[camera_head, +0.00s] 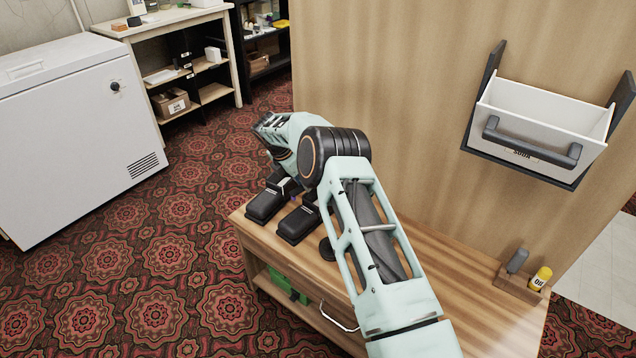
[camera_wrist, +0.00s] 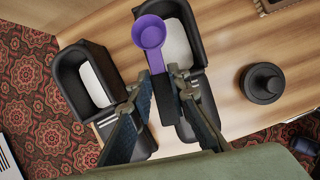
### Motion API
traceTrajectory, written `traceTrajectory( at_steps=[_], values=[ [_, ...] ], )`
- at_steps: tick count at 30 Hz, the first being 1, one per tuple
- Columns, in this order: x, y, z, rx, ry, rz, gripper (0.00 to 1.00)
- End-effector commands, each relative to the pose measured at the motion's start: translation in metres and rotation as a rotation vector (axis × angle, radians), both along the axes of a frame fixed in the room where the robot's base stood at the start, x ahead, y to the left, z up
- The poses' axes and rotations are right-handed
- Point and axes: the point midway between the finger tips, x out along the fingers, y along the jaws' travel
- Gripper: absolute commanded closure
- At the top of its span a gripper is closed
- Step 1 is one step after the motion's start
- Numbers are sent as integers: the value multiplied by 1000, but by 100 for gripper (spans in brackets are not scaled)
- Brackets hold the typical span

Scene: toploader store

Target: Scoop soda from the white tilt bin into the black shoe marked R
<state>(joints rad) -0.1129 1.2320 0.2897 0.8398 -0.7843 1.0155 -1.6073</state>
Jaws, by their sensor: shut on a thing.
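My gripper (camera_wrist: 158,88) is shut on the handle of a purple scoop (camera_wrist: 150,32) in the wrist view. The scoop's bowl overlaps the right-hand black shoe (camera_wrist: 188,22); I see no powder in it. The other black shoe (camera_wrist: 62,75) stands to its left. Both have white inside; I cannot tell insole from powder. In the head view the shoes (camera_head: 266,204) (camera_head: 297,226) stand on the bench, partly behind my arm. I cannot read an R on either. The white tilt bin (camera_head: 540,103), labelled SODA, hangs tilted open on the wooden panel; its contents are not clear.
The wooden bench (camera_head: 440,262) is bare at centre right. A round black object (camera_wrist: 262,82) lies right of the shoes. A small wooden holder (camera_head: 519,288) with a yellow and a grey item stands at the right end. A white freezer (camera_head: 75,125) stands left.

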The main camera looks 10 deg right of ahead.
Motion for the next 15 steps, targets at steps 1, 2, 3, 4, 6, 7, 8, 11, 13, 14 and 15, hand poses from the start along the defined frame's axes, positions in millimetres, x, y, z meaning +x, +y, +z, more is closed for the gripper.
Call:
traceTrajectory(
  at_steps=[1,2,3,4,6,7,8,11,13,14,15],
  values=[
    [0,0,0,-4,5,0,100],
    [0,0,0,-6,8,0,100],
    [0,0,0,-8,11,-1,100],
    [0,0,0,-10,13,-1,100],
    [-1,0,0,-11,16,-1,100],
    [-1,0,0,-11,16,-1,100],
    [-1,0,0,-11,16,-1,100],
    [0,0,0,-11,15,-1,100],
    [0,0,1,-11,15,-1,100],
    [0,0,2,-10,14,0,100],
    [0,0,3,-10,14,0,100]
  ],
)
